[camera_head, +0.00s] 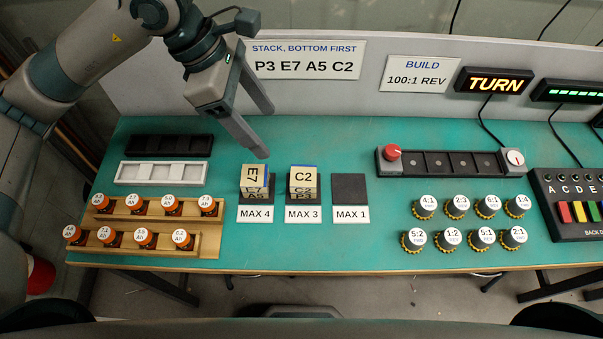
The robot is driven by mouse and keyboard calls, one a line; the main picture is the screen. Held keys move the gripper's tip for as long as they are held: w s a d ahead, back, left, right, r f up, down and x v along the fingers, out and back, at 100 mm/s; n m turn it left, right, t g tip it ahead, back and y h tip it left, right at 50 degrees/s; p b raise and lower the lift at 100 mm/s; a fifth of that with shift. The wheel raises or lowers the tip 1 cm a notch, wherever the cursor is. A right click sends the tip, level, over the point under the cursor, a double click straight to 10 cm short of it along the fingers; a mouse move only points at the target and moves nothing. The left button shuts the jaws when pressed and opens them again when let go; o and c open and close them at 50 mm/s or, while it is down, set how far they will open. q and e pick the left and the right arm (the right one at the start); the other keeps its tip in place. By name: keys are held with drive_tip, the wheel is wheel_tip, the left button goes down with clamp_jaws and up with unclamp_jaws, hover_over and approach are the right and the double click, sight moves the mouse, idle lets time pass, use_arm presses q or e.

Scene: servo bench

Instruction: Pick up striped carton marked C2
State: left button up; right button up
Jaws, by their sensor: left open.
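The carton marked C2 (303,177) is a tan block with a blue edge at its back. It sits on top of a carton marked P3 (303,196), on the dark pad behind the MAX 3 label. Stripes are too small to make out. My left gripper (264,130) is open and empty, its fingers pointing down above the bench. It is behind and to the left of the C2 carton, apart from it. My right gripper is not in view.
Left of C2, a carton marked E7 (254,175) sits on one marked A5 (254,195), at MAX 4. The MAX 1 pad (349,188) is empty.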

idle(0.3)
use_arm(q)
drive_tip(key=p, duration=0.5)
approach(303, 176)
drive_tip(key=x, duration=0.2)
drive_tip(key=shift+s+d+f, duration=0.15)
drive_tip(key=shift+d+f, duration=0.1)
drive_tip(key=shift+f, duration=0.3)
drive_tip(key=shift+p+x, duration=0.75)
drive_tip(key=shift+x, duration=0.05)
drive_tip(key=p+x, duration=0.1)
drive_tip(key=x, duration=0.2)
drive_tip(key=shift+r, duration=0.1)
drive_tip(key=shift+d+f, duration=0.1)
drive_tip(key=shift+f, duration=0.25)
